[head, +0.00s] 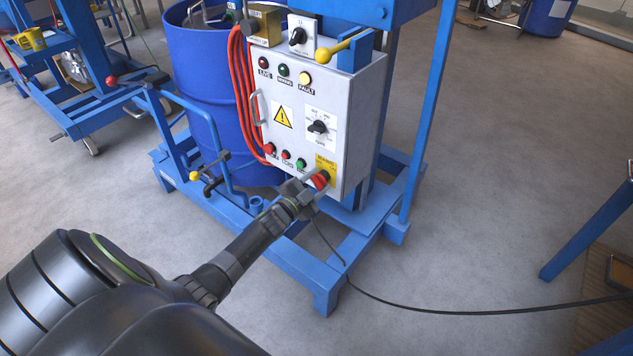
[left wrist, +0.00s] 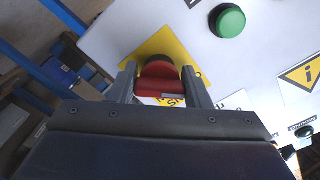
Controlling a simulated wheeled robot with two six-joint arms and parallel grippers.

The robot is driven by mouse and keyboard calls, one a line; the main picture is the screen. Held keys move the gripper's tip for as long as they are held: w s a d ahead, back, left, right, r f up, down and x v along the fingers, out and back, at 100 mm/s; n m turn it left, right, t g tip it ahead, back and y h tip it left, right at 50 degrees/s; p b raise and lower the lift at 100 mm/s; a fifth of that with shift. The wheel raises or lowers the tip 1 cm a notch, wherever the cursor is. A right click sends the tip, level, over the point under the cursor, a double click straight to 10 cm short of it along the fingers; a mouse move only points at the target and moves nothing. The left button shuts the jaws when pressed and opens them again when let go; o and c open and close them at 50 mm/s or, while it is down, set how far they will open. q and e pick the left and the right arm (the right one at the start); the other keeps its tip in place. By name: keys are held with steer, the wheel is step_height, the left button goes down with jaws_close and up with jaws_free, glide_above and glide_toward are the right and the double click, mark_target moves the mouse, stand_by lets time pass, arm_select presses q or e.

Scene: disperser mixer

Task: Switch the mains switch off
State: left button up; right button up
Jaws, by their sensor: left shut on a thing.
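The mains switch is a red rotary handle (head: 320,180) on a yellow plate (head: 326,163) at the lower right of the grey control box (head: 345,95). My left gripper (head: 312,187) reaches it from the lower left. In the left wrist view, the red handle (left wrist: 160,80) sits between the two fingers of my left gripper (left wrist: 161,85), which are shut on it. The yellow plate (left wrist: 160,46) shows behind it, with its lettering mostly hidden. The handle's exact angle is hard to read. My right gripper is in neither view.
The box carries lamps, a dial (head: 317,127), a warning sign (head: 283,117) and small push buttons (head: 286,155); a green button (left wrist: 228,20) is near my fingers. A blue drum (head: 205,85) stands behind. A black cable (head: 450,311) crosses the floor.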

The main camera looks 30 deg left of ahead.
arm_select(q)
steer(key=o, duration=1)
steer(key=shift+s, duration=0.1)
steer(key=shift+s, duration=0.25)
steer(key=s, duration=0.5)
steer(key=s+a+p, duration=0.1)
steer(key=s, duration=1)
steer(key=shift+s+a, duration=0.2)
steer(key=shift+s, duration=0.15)
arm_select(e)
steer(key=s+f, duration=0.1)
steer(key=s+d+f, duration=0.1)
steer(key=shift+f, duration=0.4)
